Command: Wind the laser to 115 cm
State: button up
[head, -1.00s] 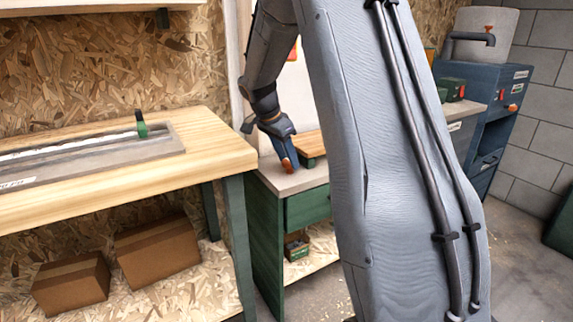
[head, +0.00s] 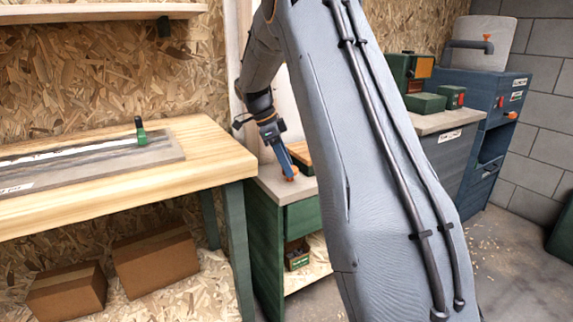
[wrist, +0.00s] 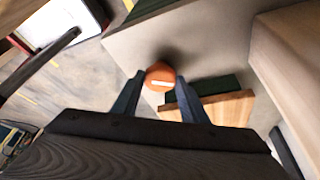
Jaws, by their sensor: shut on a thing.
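My gripper (head: 289,172) points down over the grey top of a low green cabinet (head: 304,215), between the wooden bench and the blue cabinet. It is shut on a round orange knob (wrist: 159,75) with a pale mark, which shows between the fingertips in the wrist view. The knob is small in the head view, and what it is fixed to is hidden. No laser or 115 cm reading can be made out. On the bench, a green block with a dark post (head: 140,130) stands on a long grey strip with a pale band.
A wooden-topped block (wrist: 221,107) lies close beside the knob. The wooden bench (head: 215,150) is at the left, with cardboard boxes (head: 155,260) below. Green boxes (head: 427,102) and a blue cabinet (head: 497,110) stand at the right. Floor (head: 500,265) is open at the lower right.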

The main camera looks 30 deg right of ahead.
dwell(0.4)
jog(key=o, duration=0.8)
jog(key=shift+v, duration=3.9)
